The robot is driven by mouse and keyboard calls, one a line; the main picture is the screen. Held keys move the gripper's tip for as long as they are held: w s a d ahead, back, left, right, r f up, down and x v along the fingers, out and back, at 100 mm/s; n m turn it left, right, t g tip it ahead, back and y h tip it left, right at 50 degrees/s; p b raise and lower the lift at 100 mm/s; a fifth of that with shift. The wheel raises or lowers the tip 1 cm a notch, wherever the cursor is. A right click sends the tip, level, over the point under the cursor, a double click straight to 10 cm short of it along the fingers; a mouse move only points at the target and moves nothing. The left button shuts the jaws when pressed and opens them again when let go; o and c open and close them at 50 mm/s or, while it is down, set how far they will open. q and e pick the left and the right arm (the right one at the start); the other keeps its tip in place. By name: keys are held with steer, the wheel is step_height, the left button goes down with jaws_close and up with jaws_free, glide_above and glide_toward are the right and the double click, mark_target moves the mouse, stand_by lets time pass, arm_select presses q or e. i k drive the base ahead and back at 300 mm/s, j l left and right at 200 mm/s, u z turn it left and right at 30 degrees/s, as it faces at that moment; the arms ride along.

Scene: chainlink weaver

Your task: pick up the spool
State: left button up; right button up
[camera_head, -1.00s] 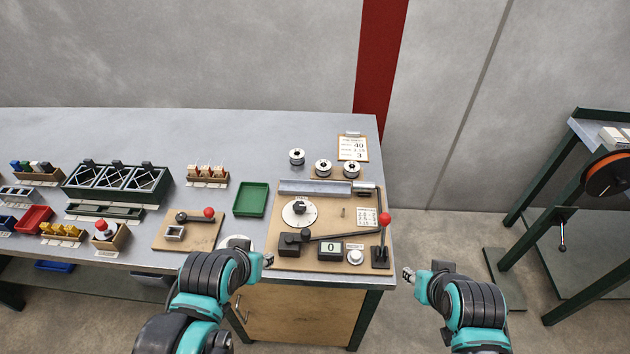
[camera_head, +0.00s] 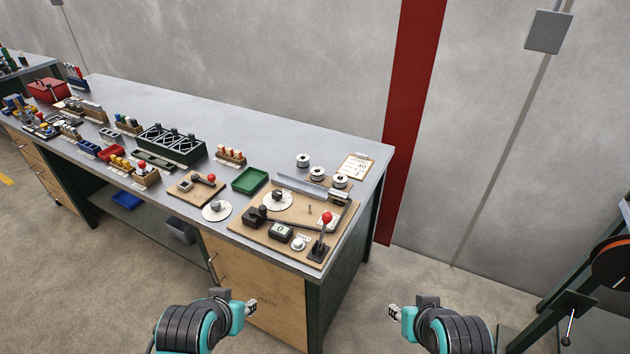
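Three small white spools with dark centres are near the bench's right end: one at the back (camera_head: 303,160), one in the middle (camera_head: 317,173) and one at the right (camera_head: 340,181). A larger orange and black reel (camera_head: 612,262) is on a stand at the right edge, partly cut off. I cannot tell which one the task names. My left gripper (camera_head: 252,308) is in front of the bench, well apart from the spools. My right gripper (camera_head: 392,312) is over the floor, right of the bench's end. Both look empty; their fingers are too small to judge.
The grey bench (camera_head: 240,130) carries a wooden winding board (camera_head: 250,230) with a red-knobbed lever (camera_head: 326,218), a green tray (camera_head: 250,180) and a dark three-bay rack (camera_head: 170,145). A clipboard (camera_head: 355,167) lies beside the spools. Floor between bench and stand is clear.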

mark_target(316, 177)
steer(key=i+l+u, duration=0.1)
steer(key=l+u, duration=0.25)
steer(key=l, duration=0.3)
steer(key=l+u, duration=0.35)
steer(key=l, duration=0.35)
steer(key=i+l+u, duration=0.35)
steer(key=l, duration=0.25)
steer(key=i+l+u, duration=0.35)
steer(key=l, duration=0.4)
steer(key=i+l+u, duration=0.2)
steer(key=l, duration=0.2)
steer(key=i+l+u, duration=0.2)
steer(key=l, duration=0.2)
steer(key=i+l+u, duration=0.2)
steer(key=l, duration=0.2)
steer(key=l+u, duration=0.15)
steer(key=l, duration=0.25)
steer(key=i, duration=0.05)
